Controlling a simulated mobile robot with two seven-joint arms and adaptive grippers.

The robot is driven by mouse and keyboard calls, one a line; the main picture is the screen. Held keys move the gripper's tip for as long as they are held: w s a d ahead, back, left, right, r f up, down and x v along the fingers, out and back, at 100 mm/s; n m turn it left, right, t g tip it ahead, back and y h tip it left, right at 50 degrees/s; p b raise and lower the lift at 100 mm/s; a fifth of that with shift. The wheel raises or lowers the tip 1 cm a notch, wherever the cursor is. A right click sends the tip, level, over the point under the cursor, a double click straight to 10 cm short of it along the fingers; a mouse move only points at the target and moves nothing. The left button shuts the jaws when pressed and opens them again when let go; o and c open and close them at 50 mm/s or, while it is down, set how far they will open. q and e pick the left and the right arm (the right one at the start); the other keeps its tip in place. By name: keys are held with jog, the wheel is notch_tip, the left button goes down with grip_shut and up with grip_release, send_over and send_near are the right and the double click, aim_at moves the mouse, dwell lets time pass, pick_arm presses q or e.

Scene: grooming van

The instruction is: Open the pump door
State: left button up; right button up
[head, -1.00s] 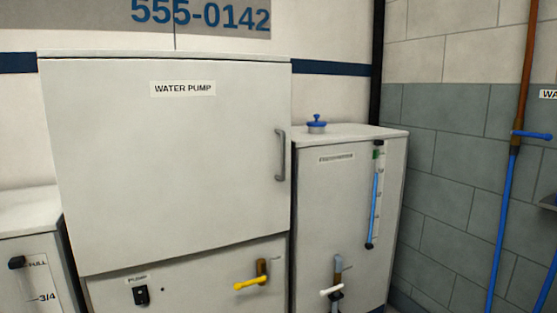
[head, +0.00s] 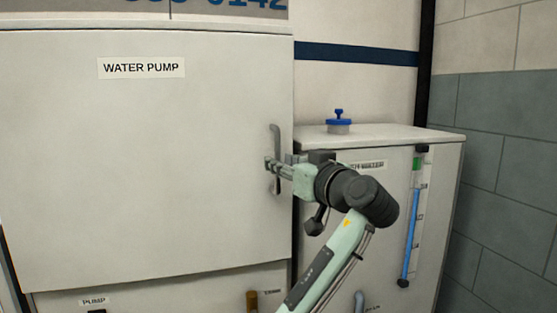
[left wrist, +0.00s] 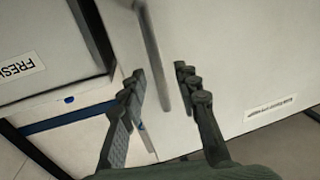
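The pump door (head: 130,170) is a large pale grey panel labelled "WATER PUMP", and it is shut. Its grey upright handle (head: 275,137) is at the door's right edge. My left gripper (head: 273,165) is at the handle's middle, coming from the right, and hides part of it. In the left wrist view, the handle (left wrist: 153,50) runs between the two spread fingers of the left gripper (left wrist: 162,72), with a gap showing on each side. The fingers are open and not closed on it. My right gripper is not in view.
A grey tank cabinet (head: 385,142) with a blue-capped filler (head: 339,122) and a blue level gauge (head: 412,230) stands right of the door, behind my left arm. A lower panel with a "PUMP" label (head: 94,301) is below the door. Space before the door's left part looks clear.

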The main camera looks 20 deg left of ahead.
pick_arm(q)
jog(key=shift+x, duration=1.5)
grip_shut()
